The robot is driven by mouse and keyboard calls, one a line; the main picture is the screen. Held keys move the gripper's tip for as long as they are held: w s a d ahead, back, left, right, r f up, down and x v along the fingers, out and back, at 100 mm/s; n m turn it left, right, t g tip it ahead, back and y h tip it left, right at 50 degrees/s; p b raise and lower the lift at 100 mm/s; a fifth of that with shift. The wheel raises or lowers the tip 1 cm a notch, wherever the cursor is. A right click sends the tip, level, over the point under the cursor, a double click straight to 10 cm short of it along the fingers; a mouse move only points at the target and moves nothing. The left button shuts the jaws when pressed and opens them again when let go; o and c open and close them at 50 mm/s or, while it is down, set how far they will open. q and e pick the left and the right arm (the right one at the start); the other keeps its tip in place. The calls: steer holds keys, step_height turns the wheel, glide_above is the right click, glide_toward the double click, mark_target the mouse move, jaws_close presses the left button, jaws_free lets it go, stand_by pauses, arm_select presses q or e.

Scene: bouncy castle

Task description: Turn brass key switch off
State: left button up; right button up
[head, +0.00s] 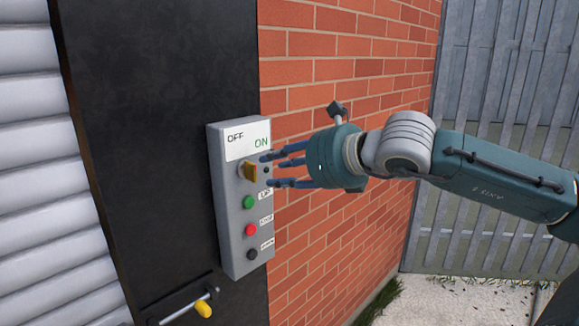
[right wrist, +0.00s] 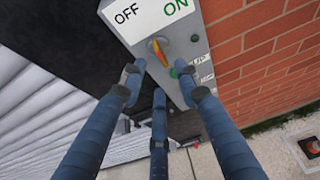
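The brass key switch (head: 249,171) is on the upper part of a grey control box (head: 239,215), under a white label reading OFF on the left and ON on the right. Its brass handle also shows in the right wrist view (right wrist: 159,50), slanted. My right gripper (head: 268,168) is just right of the switch, its blue fingers spread apart and pointing at it. In the right wrist view the fingers (right wrist: 157,95) are open with nothing between them, and the switch lies beyond their tips. I see no contact. My left gripper is in neither view.
Below the switch are a green button (head: 250,202), a red button (head: 251,230) and a black button (head: 253,254). A bolt with a yellow knob (head: 203,310) sits lower down. A brick wall (head: 330,75) is at right, a ribbed shutter (head: 40,170) at left.

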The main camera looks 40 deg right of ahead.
steer(key=shift+v, duration=1.5)
steer(key=shift+a, duration=0.15)
